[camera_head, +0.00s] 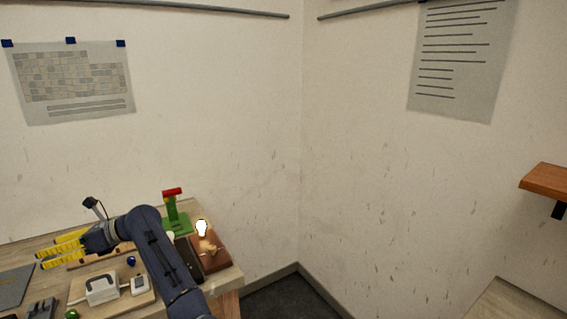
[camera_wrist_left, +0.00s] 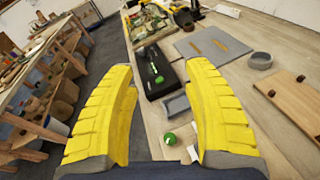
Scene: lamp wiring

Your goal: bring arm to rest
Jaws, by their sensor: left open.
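My left gripper (camera_head: 46,252) has yellow ribbed fingers that stand apart with nothing between them. It hangs over the left part of the workbench, pointing left in the head view. In the left wrist view the same gripper (camera_wrist_left: 160,68) shows its two fingers spread wide, with bench and floor visible between them. My left arm (camera_head: 160,255) crosses the bench from the lower middle and hides part of it. A glowing bulb (camera_head: 202,228) stands over a reddish-brown base (camera_head: 215,262) at the bench's right end. My right gripper is not in view.
A green stand with a red top (camera_head: 172,208) is behind my arm. A white device (camera_head: 102,289) sits on a light board. The wrist view shows a black tray (camera_wrist_left: 147,54), a grey box (camera_wrist_left: 176,106), a green ball (camera_wrist_left: 169,138) and a grey mat (camera_wrist_left: 225,47).

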